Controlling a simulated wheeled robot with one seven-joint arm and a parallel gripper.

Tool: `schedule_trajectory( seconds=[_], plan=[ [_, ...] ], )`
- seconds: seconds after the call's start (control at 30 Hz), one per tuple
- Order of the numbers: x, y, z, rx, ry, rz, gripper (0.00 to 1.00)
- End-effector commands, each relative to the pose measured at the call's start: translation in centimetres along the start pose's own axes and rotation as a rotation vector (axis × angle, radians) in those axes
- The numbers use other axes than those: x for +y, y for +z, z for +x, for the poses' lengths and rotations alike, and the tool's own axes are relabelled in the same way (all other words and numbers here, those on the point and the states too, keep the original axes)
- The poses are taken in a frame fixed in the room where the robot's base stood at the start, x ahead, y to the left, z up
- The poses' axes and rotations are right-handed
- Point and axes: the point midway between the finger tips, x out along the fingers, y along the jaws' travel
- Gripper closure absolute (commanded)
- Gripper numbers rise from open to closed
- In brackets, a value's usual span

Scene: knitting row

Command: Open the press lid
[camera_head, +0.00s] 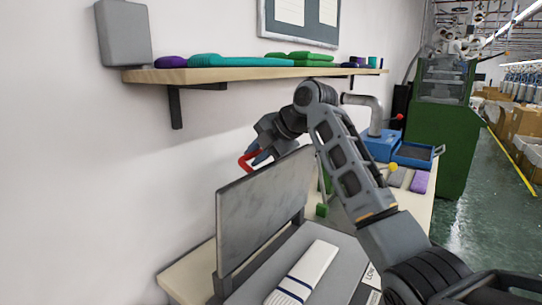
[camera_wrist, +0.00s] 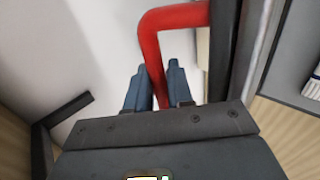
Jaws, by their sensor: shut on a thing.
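The press lid (camera_head: 262,205) is a grey panel standing raised, close to upright, at the back of the press in the head view. Its red handle (camera_head: 246,162) shows at the lid's far upper side. My gripper (camera_head: 257,156) is at that handle, with my arm reaching over the lid from the right. In the wrist view the red handle (camera_wrist: 151,50) passes between the two fingers of my gripper (camera_wrist: 156,78), which is shut on it. The grey press bed (camera_head: 262,266) is exposed and holds a folded white knit (camera_head: 306,268) with dark stripes.
A blue device (camera_head: 381,146), a blue tray (camera_head: 412,155) and a purple cloth (camera_head: 420,182) are on the table at right. A green machine (camera_head: 440,135) stands beyond.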

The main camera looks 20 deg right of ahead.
Motion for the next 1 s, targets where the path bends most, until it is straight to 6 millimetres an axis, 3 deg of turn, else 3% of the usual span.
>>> schedule_trajectory(
  seconds=[0.33,0.87,0.9,1.0],
  plan=[
    [1.3,-0.1,2.2,-0.001,-0.108,-0.001,1.0],
    [1.4,-0.1,2.7,0.0,-0.132,-0.001,1.0],
    [1.4,-0.1,2.7,0.0,-0.132,-0.001,0.78],
    [1.4,-0.1,2.7,0.0,-0.132,-0.001,0.68]
  ],
)
